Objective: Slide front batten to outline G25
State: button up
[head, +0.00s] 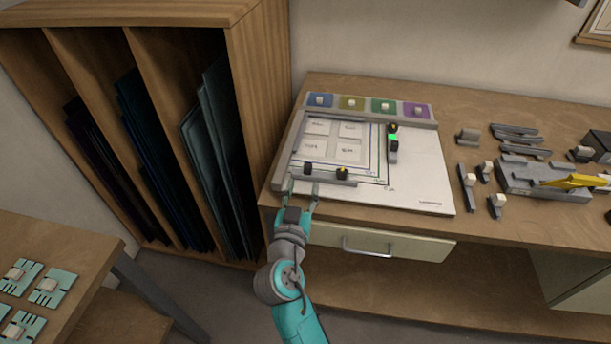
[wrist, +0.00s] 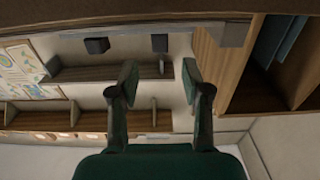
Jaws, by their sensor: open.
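The front batten (head: 325,179) is a grey bar along the near side of the white board (head: 425,185). My gripper (head: 303,187) is open at the near left edge of the board, just in front of the batten's left part. I cannot tell whether it touches. In the wrist view my open gripper (wrist: 160,80) has nothing between its fingers.
A side batten (head: 392,157) with a green-lit clamp stands on the board's right. Small holders and a grey fixture (head: 530,178) lie to the right. A wooden rack (head: 248,80) stands at left.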

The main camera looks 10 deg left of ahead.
jog(key=s, duration=0.5)
jog(key=shift+s+a, duration=0.1)
dwell(0.3)
jog(key=s+d+f+n+g+y, duration=0.3)
jog(key=s+d+f+n, duration=0.1)
jog(key=s+d+f, duration=1.25)
jog(key=s+d+r+m, duration=0.1)
jog(key=s+d+r, duration=0.2)
jog(key=s, duration=0.5)
jog(key=s+d+r+m+h, duration=0.1)
jog(key=s+d+r, duration=0.2)
jog(key=s, duration=0.5)
jog(key=s+d+r+m+h, duration=0.1)
jog(key=s+d+r, duration=0.2)
jog(key=s, duration=0.5)
jog(key=shift+s+d+m, duration=0.3)
jog(key=shift+d, duration=0.4)
